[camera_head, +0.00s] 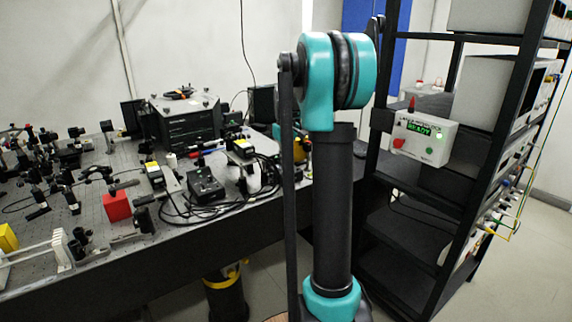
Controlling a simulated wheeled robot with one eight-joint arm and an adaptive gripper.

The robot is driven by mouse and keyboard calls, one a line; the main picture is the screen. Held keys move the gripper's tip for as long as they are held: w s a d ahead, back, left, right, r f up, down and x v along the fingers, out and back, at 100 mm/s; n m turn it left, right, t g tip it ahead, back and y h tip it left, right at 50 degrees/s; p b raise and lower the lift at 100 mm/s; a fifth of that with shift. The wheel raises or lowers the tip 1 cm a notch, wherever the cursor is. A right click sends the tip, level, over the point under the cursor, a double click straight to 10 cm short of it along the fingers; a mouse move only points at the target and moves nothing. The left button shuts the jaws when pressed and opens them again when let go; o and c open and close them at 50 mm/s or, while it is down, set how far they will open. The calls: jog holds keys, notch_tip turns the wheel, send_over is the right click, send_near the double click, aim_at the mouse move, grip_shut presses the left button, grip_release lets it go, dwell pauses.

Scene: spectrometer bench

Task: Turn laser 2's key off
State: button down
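My arm stands upright in the middle of the view, with teal joints and a dark tube, and my gripper is not in view. No key can be made out at this size. A white box (424,139) on the rack shows a green "READY" display, a red button and a green light.
A black rack (478,150) with instruments and cables stands at the right. A large black box (180,118) stands at the bench's back. A red block (117,206) and many optical mounts crowd the bench's left. Floor (535,265) shows at the right.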

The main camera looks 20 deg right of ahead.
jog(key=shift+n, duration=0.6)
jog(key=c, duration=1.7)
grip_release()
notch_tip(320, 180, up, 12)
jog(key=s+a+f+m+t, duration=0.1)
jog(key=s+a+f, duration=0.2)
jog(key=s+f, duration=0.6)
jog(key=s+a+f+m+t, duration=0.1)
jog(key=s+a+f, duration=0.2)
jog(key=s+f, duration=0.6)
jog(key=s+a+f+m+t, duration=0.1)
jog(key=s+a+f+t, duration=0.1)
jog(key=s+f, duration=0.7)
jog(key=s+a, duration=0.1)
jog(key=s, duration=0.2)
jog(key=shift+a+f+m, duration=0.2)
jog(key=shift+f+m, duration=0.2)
